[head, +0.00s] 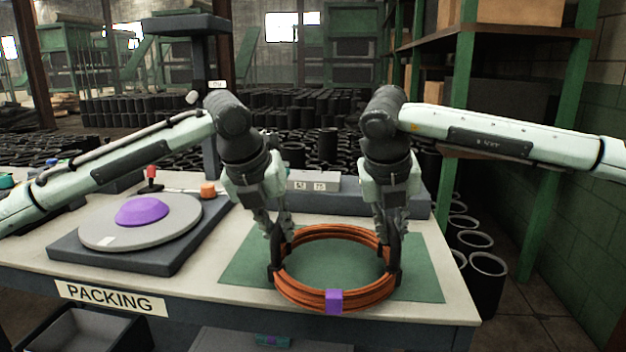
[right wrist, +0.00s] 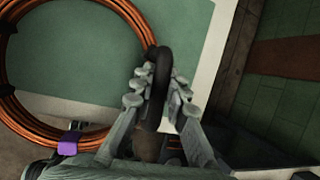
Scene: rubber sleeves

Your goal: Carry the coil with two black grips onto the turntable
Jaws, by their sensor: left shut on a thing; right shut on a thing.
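The orange-brown coil (head: 312,296) is over the green mat at the right of the table, with a purple tag (head: 334,301) at its front. A black grip is on each side of it. My left gripper (head: 277,240) is shut on the left grip (head: 275,262). My right gripper (head: 391,238) is shut on the right grip (head: 397,262), also seen between the fingers in the right wrist view (right wrist: 160,85). I cannot tell whether the coil touches the mat. The turntable (head: 188,232) is at the left, a grey disc with a purple dome (head: 142,211) on a dark base.
The green mat (head: 424,280) lies under the coil. A grey block with a label (head: 313,181) and a dark ledge stand behind it. A red-knobbed lever (head: 151,174) and an orange button (head: 208,189) are behind the turntable. Shelving rises at the right.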

